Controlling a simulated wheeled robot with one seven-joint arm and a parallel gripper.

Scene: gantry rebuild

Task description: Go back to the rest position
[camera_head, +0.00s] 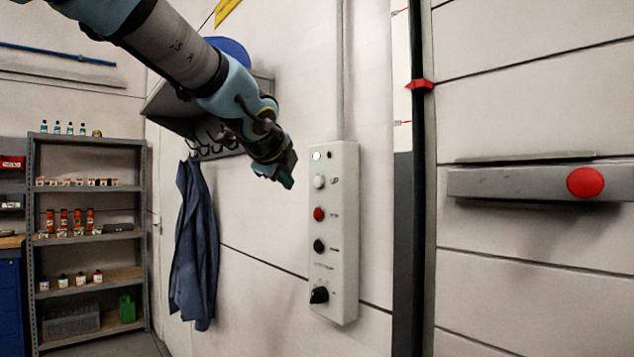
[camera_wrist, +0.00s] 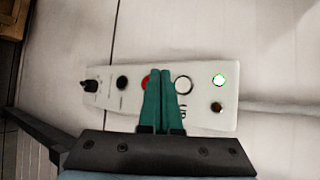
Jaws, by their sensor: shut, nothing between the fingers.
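My gripper (camera_head: 287,180) is at the end of my arm, which reaches in from the top left in the head view. It is in front of the wall, to the left of the upper part of the white control box (camera_head: 347,240). In the wrist view the green fingers of my gripper (camera_wrist: 160,75) are together, with nothing between them. They cover part of the control box (camera_wrist: 207,122) and its red button. The box has a white button, a red button, a dark button and a black rotary knob. A lamp at its top is lit, green-white in the wrist view (camera_wrist: 218,80).
A blue garment (camera_head: 196,245) hangs under a grey hook shelf (camera_head: 175,108) behind my arm. A metal shelf rack (camera_head: 90,190) with jars and bottles stands at the left. A dark vertical post and a grey bar with a red disc (camera_head: 585,182) are at the right.

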